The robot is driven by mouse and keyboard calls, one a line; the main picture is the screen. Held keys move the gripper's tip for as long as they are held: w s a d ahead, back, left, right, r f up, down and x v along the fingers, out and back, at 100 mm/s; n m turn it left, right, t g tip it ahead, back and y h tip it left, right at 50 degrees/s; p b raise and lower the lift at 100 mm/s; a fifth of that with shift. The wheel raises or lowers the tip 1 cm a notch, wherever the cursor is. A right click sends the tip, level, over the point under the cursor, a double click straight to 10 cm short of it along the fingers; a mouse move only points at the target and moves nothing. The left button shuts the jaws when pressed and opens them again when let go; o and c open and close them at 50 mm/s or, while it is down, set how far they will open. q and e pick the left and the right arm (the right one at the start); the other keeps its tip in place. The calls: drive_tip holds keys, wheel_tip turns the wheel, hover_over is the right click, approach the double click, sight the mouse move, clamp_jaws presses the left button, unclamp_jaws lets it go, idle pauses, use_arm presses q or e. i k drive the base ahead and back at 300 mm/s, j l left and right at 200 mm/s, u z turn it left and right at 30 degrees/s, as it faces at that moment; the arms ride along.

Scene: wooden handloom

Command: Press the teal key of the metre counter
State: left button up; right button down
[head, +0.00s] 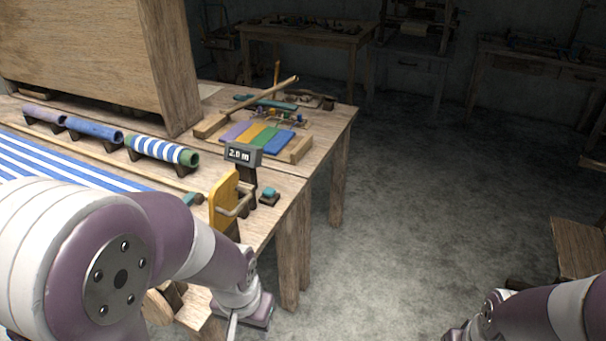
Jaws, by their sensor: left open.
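The metre counter (243,154) is a dark grey box on a post near the table's right edge, its display reading "2.0 m". The teal key (269,191) sits on a small dark base on the tabletop, just right of and below the counter. My left gripper (234,328) is at the bottom of the view, below and in front of the table edge, apart from the key. It is open, with its fingertips partly cut off by the frame edge. My right arm enters at the bottom right; its gripper is out of view.
Striped blue cloth (60,161) and cloth rolls (161,150) lie to the left. Coloured strips (258,137) lie behind the counter. Open floor (430,220) is to the right.

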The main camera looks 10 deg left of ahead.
sight(268, 191)
drive_tip(key=i+l+u, duration=0.1)
drive_tip(key=i, duration=0.35)
drive_tip(key=i+l+u, duration=0.15)
drive_tip(key=i, duration=0.3)
drive_tip(key=i+l+u, duration=0.1)
drive_tip(key=i, duration=0.35)
drive_tip(key=i+j, duration=0.1)
drive_tip(key=i, duration=0.2)
